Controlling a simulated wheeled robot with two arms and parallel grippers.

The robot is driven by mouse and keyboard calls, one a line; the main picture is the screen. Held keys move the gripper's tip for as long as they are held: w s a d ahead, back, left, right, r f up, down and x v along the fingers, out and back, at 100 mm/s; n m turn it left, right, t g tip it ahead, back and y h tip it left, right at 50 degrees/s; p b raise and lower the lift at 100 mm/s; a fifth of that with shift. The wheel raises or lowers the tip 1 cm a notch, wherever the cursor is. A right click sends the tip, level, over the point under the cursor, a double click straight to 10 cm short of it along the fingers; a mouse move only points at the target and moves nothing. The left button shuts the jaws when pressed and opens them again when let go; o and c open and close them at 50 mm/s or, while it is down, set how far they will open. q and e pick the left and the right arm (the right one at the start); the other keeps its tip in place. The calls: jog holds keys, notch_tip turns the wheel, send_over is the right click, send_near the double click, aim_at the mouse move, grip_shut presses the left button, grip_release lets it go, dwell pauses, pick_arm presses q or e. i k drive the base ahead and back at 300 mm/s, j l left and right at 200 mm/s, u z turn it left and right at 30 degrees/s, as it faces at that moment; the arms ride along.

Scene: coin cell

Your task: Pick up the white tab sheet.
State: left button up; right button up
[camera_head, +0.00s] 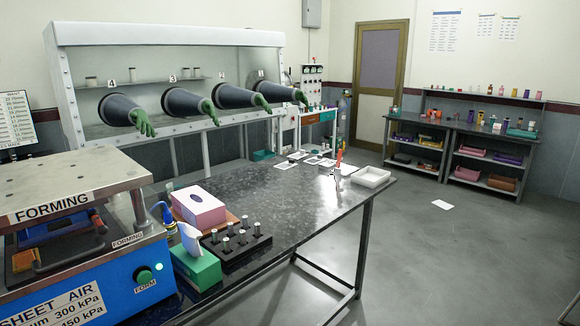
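I cannot tell which item is the white tab sheet. Several flat white sheets lie at the far end of the dark table: one at the left (285,165), one farther back (298,155), and others near the middle (314,160). Another flat white sheet (442,204) lies on the grey floor to the right of the table. Neither of my grippers shows in the head view, so nothing is seen held.
On the dark table (300,205) are a shallow white tray (371,177), a black rack (236,253) with several metal-topped cylinders, a pink box (199,208) and a green box (196,269). A blue forming machine (80,262) fills the left front. Floor at right is mostly clear.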

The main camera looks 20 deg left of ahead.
aim_at(298, 155)
jog(key=i+z, duration=0.2)
jog(key=i, duration=0.5)
jog(key=i+z, duration=0.2)
jog(key=i, duration=0.5)
jog(key=i+j+z, duration=0.2)
jog(key=i, duration=1.1)
jog(key=i+l+u, duration=0.1)
jog(key=i, duration=0.55)
jog(key=i+l+u, duration=0.1)
jog(key=i, duration=0.55)
jog(key=i+l, duration=0.2)
jog(key=i, duration=0.4)
jog(key=i+u, duration=0.35)
jog(key=i, duration=0.45)
jog(key=i+l+u, duration=0.1)
jog(key=i+u, duration=0.25)
jog(key=i, duration=0.45)
jog(key=i+u, duration=0.6)
jog(key=u, duration=0.25)
jog(key=i+u, duration=0.25)
jog(key=u, duration=0.15)
